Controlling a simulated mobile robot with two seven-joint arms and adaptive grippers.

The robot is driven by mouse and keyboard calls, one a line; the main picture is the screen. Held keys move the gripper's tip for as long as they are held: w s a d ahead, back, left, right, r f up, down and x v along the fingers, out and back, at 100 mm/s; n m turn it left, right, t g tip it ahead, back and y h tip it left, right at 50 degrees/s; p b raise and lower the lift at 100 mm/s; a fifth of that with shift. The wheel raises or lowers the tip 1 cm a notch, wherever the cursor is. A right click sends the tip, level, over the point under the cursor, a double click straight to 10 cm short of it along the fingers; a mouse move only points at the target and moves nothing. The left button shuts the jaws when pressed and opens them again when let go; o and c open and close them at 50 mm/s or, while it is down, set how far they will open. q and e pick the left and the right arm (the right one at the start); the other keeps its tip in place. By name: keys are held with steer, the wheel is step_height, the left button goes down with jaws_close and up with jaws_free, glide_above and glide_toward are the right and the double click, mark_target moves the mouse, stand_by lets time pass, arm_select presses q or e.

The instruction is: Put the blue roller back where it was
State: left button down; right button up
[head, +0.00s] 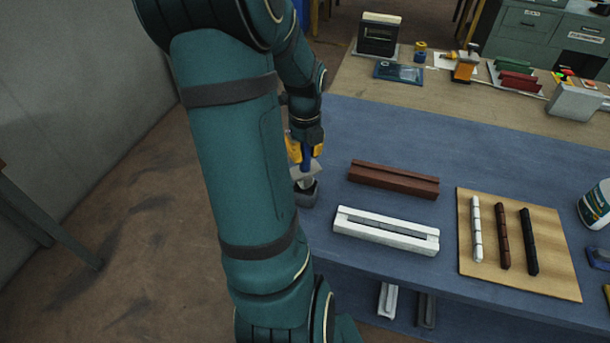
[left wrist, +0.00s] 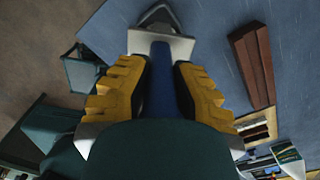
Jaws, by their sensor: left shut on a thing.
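My left gripper (head: 304,147), with yellow fingers, is shut on the blue handle of the blue roller (head: 306,160). In the left wrist view the blue handle (left wrist: 161,78) stands between the two yellow fingers, with a pale grey flat part (left wrist: 160,45) beyond it. A small dark grey holder (head: 306,194) is at the left edge of the blue table, just below the roller. It also shows at the top of the left wrist view (left wrist: 158,17). I cannot tell whether the roller touches the holder. My right gripper is not in view.
A brown-red channel block (head: 393,180) and a white channel block (head: 386,231) lie right of the holder. A wooden board (head: 520,240) carries three dark and white sticks. A white tub (head: 596,205) stands far right. The blue table's back middle is clear.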

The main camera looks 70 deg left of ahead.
mark_target(305, 167)
arm_select(q)
steer(key=shift+f+b, duration=0.5)
steer(key=shift+f, duration=2.25)
steer(key=c, duration=1)
jaws_free()
step_height(305, 167, up, 12)
steer(key=shift+r+p, duration=0.15)
steer(key=shift+p, duration=1.1)
